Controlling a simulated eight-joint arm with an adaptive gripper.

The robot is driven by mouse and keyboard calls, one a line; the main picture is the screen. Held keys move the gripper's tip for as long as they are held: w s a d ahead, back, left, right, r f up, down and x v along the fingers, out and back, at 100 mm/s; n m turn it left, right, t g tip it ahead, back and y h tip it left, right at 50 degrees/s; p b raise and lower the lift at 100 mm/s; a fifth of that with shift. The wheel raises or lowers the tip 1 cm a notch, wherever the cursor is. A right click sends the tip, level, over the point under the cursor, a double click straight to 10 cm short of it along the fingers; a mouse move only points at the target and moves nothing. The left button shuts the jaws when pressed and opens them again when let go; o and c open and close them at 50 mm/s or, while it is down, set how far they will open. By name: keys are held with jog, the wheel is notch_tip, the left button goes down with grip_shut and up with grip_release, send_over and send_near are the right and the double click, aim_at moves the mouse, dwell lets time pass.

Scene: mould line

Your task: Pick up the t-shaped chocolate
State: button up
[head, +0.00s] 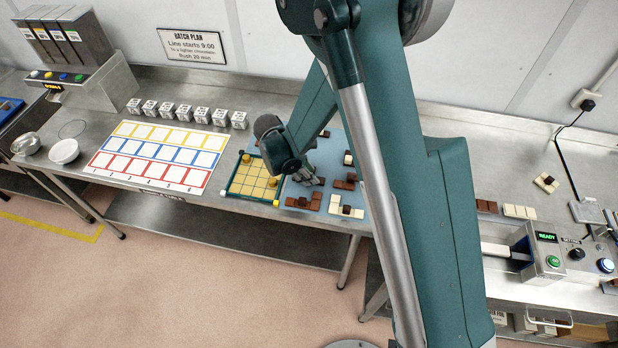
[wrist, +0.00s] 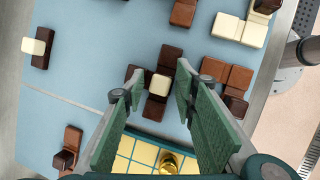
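In the wrist view, a dark brown chocolate (wrist: 156,109) with a raised cream block on its middle lies on the blue mat (wrist: 95,65). It looks T-shaped: a row of squares with one jutting out to the left, partly behind a finger. My gripper (wrist: 159,76) is open, with one green-padded finger on each side of this chocolate. Its fingers do not visibly press on it. In the head view, my gripper (head: 312,180) is low over the blue mat (head: 330,150), and hides the chocolate beneath it.
Other chocolates are close by: a brown one (wrist: 240,78) right of my right finger, a cream one (wrist: 228,26) and a small dark one (wrist: 40,60). A yellow-celled mould (head: 240,181) with knobs adjoins the mat. A press with a READY display (head: 547,237) stands right.

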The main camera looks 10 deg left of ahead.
grip_shut()
jog(key=shift+r, duration=0.1)
notch_tip(320, 180, up, 10)
jog(key=b, duration=0.1)
dwell(0.9)
dwell(0.5)
